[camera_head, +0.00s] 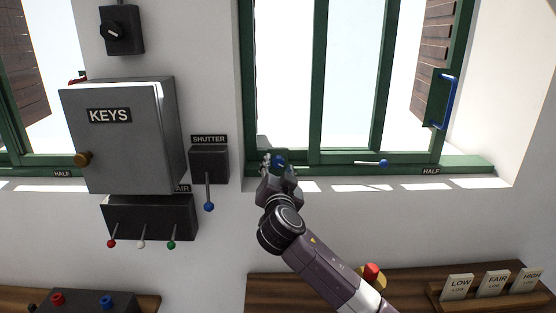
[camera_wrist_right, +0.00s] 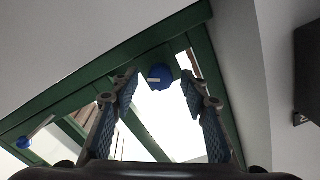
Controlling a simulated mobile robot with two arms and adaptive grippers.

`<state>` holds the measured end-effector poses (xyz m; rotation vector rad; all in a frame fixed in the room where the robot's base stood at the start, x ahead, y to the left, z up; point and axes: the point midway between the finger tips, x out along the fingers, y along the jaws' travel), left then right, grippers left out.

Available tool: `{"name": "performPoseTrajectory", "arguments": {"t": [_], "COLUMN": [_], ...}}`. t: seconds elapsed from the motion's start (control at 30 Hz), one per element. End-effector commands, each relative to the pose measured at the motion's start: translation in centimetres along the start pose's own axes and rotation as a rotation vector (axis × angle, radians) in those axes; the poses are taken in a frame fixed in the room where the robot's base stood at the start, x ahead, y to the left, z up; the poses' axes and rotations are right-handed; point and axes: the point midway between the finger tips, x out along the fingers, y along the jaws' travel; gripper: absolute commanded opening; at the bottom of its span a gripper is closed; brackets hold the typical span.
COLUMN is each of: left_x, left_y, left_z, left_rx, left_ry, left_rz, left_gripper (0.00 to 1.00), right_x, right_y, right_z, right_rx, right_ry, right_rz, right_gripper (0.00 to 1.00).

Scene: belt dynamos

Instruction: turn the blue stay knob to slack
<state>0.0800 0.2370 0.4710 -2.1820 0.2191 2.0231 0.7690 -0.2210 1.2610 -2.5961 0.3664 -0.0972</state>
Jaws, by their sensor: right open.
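The blue stay knob (camera_wrist_right: 159,77) is on the green window frame, with a pale mark across its face. In the right wrist view it sits between and beyond the fingertips of my right gripper (camera_wrist_right: 160,88), which is open with a finger on each side and a visible gap to each. In the head view my right gripper (camera_head: 272,163) is at the lower left corner of the right window and hides most of the knob. The word nearest the knob's mark cannot be read. My left gripper is not in view.
A metal stay rod with a blue ball end (camera_head: 383,163) lies along the sill by a HALF label (camera_head: 431,171). Left of the gripper are the SHUTTER lever box (camera_head: 209,165) and grey KEYS cabinet (camera_head: 120,135). A blue window handle (camera_head: 450,100) is at right. Shelves are below.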

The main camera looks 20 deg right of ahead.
Motion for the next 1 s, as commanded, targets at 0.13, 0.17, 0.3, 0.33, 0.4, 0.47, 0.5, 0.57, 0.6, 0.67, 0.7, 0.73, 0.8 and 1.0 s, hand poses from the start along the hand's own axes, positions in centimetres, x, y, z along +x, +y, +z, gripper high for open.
{"name": "performPoseTrajectory", "arguments": {"t": [0.13,0.17,0.3,0.33,0.4,0.47,0.5,0.57,0.6,0.67,0.7,0.73,0.8,1.0], "left_x": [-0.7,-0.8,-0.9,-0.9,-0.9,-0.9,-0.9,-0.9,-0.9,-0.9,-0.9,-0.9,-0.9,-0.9], "left_y": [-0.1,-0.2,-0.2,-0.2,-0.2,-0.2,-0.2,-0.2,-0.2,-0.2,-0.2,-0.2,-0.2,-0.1], "left_z": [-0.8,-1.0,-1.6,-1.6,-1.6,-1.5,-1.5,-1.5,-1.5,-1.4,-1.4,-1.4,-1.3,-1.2], "left_rx": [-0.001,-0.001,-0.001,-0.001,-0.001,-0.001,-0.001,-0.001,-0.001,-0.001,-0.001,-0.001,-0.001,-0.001], "left_ry": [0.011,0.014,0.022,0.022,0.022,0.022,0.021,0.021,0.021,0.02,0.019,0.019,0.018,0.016], "left_rz": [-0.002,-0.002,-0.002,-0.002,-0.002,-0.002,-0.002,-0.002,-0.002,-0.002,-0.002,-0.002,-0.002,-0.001], "left_gripper": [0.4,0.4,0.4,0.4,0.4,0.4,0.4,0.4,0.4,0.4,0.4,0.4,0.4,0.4], "right_x": [1.4,1.6,2.1,2.2,2.2,2.2,2.2,2.2,2.2,2.2,2.2,2.2,2.2,2.2], "right_y": [-0.1,-0.1,0.0,0.0,0.0,0.0,0.0,0.0,0.0,0.0,0.0,0.0,0.0,0.0], "right_z": [-0.2,-0.1,0.0,0.0,0.1,0.1,0.1,0.1,0.1,0.1,0.1,0.1,0.1,0.1], "right_rx": [-0.001,-0.001,-0.001,-0.001,0.0,0.0,0.0,0.0,0.0,0.0,0.0,0.0,0.0,0.0], "right_ry": [0.001,0.0,-0.001,-0.001,-0.001,-0.001,-0.001,-0.001,-0.001,-0.001,-0.001,-0.001,-0.001,-0.001], "right_rz": [0.0,0.001,-0.001,0.0,0.0,-0.001,-0.001,-0.001,0.0,0.0,0.0,0.0,0.0,0.0], "right_gripper": [0.41,0.41,0.41,0.41,0.41,0.41,0.41,0.41,0.4,0.34,0.29,0.26,0.18,0.0]}}
